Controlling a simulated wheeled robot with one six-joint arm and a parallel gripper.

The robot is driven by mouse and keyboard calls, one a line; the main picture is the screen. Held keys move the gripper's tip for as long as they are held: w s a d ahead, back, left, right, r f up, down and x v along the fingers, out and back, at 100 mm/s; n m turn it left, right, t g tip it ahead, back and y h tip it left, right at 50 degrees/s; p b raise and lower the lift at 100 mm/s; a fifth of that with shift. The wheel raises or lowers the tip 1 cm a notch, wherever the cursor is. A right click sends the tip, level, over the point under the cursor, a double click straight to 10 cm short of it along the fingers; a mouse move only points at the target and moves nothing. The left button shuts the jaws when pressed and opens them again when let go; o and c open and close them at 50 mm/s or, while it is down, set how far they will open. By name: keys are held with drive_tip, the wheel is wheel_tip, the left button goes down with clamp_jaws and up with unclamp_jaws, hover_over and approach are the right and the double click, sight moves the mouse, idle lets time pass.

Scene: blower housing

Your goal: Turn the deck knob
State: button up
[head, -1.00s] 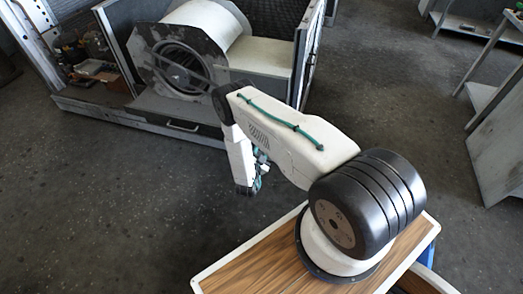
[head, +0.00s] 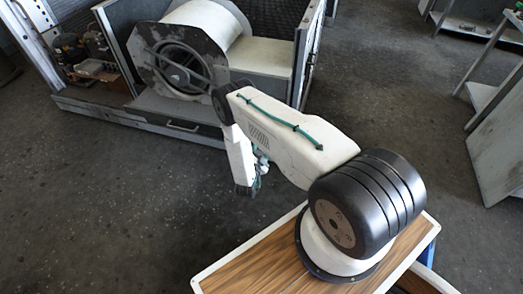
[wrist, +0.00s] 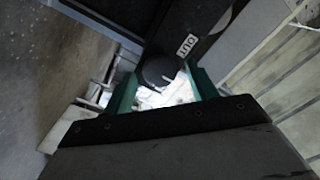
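In the wrist view, a dark round knob-like part (wrist: 158,70) lies at the fingertips of my gripper (wrist: 161,73). I take it for the deck knob. The two green fingers stand apart, one on each side of it, with no clear contact. A label reading OUT (wrist: 187,45) is on the dark panel just beyond. A bright, overexposed patch between the fingers hides detail. In the head view, my arm bends down from its elbow and the dark wrist end (head: 244,188) shows low. The fingers and knob cannot be made out there.
The blower housing (head: 205,45) with its round opening sits inside a grey walled frame at the back left. Small parts (head: 85,60) stand on its left side. Grey tables (head: 495,125) stand at the right. The dark floor between is clear.

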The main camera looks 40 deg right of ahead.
drive_tip(key=v, duration=0.7)
drive_tip(key=shift+s+a, duration=0.25)
drive_tip(key=shift+a, duration=0.1)
idle(0.4)
